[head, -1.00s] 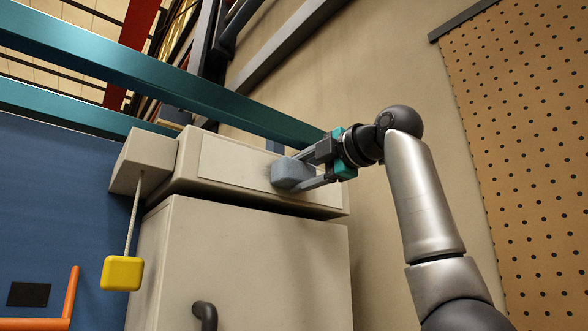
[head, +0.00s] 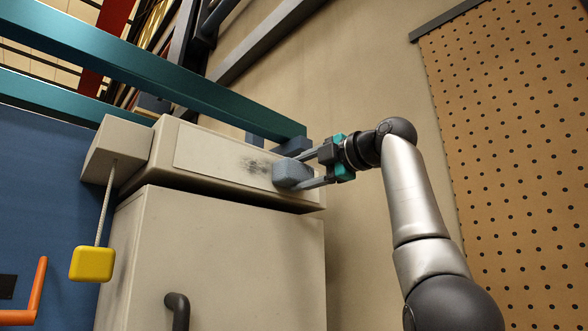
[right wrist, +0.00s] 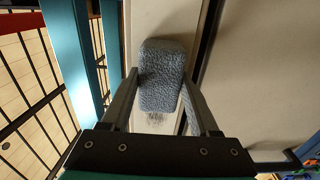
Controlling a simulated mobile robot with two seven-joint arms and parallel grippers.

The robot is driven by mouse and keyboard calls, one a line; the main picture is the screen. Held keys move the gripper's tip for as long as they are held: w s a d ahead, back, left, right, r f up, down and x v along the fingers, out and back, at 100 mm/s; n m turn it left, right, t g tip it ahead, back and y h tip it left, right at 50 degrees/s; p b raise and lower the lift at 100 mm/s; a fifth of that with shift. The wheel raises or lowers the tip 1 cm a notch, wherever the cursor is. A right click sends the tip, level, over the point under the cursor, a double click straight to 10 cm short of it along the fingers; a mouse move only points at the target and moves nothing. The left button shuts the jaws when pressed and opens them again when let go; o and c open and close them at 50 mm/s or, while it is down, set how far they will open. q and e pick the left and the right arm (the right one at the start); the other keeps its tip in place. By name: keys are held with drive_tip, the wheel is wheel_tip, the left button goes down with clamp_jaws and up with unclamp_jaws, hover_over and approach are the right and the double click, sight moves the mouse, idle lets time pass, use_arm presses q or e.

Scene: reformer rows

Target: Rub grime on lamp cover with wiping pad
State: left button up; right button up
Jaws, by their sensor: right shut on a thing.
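The lamp cover (head: 215,155) is a pale, flat panel on the front of a beige box above a cabinet. A dark smudge of grime (head: 255,166) shows on its right half, and part of it shows in the right wrist view (right wrist: 157,119). My right gripper (head: 312,170) is shut on a blue-grey wiping pad (head: 292,174). The pad is at the right end of the cover, to the right of the smudge, and looks to be against the surface. In the right wrist view the pad (right wrist: 162,75) sits between both fingers. My left gripper is not in view.
A teal beam (head: 170,75) runs just above the box, close to my right gripper. A yellow block (head: 92,263) hangs on a cord at the left. The cabinet (head: 220,260) below has a dark handle (head: 178,310). A perforated board (head: 510,150) covers the right wall.

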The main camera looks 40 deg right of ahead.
sight(289, 168)
drive_tip(key=shift+d, duration=0.45)
drive_tip(key=shift+w, duration=0.1)
drive_tip(key=shift+a, duration=0.2)
drive_tip(key=shift+a+f, duration=0.1)
drive_tip(key=shift+a, duration=0.2)
drive_tip(key=shift+s+a+b, duration=0.2)
drive_tip(key=shift+a+b, duration=0.55)
drive_tip(key=shift+a, duration=1.1)
drive_tip(key=shift+s+a+b, duration=0.2)
drive_tip(key=shift+a+b, duration=0.15)
drive_tip(key=shift+a, duration=1.95)
drive_tip(key=shift+s+a+b, duration=0.15)
drive_tip(key=shift+a+b, duration=0.15)
drive_tip(key=shift+a, duration=1.95)
